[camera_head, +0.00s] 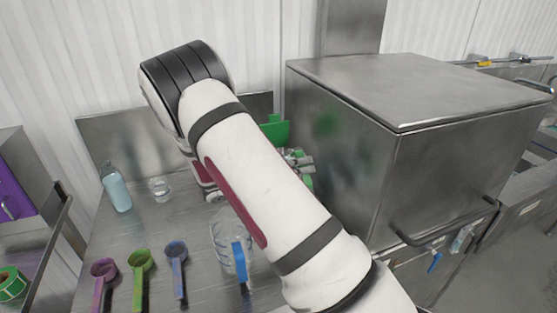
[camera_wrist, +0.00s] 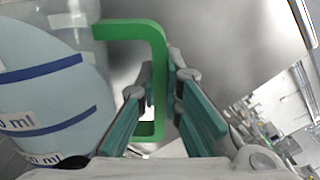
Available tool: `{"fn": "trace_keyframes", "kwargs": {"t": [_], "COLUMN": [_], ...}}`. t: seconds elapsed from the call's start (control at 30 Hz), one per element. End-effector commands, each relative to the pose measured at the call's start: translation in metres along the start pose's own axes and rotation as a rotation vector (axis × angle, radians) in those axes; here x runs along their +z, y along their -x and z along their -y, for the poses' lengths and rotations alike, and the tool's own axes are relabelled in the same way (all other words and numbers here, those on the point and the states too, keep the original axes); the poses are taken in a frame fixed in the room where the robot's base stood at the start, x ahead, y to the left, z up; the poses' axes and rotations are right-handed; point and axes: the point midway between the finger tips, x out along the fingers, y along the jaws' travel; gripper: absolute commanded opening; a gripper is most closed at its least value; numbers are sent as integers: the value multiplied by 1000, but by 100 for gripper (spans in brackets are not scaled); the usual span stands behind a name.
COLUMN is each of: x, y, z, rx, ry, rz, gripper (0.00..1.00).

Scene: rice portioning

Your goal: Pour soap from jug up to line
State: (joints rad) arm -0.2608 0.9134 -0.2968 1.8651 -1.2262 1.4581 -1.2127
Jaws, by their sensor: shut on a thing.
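My gripper (camera_wrist: 156,88) is shut on the green handle (camera_wrist: 152,40) of a jug, with the teal finger pads on either side of it. The jug body (camera_wrist: 45,105) fills the left of the wrist view. It looks pale blue and has dark blue lines and partly cut-off "ml" labels. In the head view, my arm hides most of the jug and gripper; a green part (camera_head: 275,130) shows behind the arm. A clear container with a blue handle (camera_head: 240,262) stands on the steel counter, partly behind my arm.
A bottle of light blue liquid (camera_head: 116,190) and a small clear glass (camera_head: 160,189) stand at the counter's left. Purple (camera_head: 103,270), green (camera_head: 141,260) and blue (camera_head: 177,252) scoops lie in front. A large steel box (camera_head: 340,140) stands close on the right.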

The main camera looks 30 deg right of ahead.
Motion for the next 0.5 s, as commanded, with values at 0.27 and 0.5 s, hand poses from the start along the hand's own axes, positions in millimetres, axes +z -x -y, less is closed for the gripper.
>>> {"fn": "trace_keyframes", "kwargs": {"t": [0.27, 0.5], "x": [5, 9], "y": [-1, -1], "z": [3, 4], "rx": [-3, -2], "ry": [18, 41], "rz": [1, 0], "gripper": [0, 0]}}
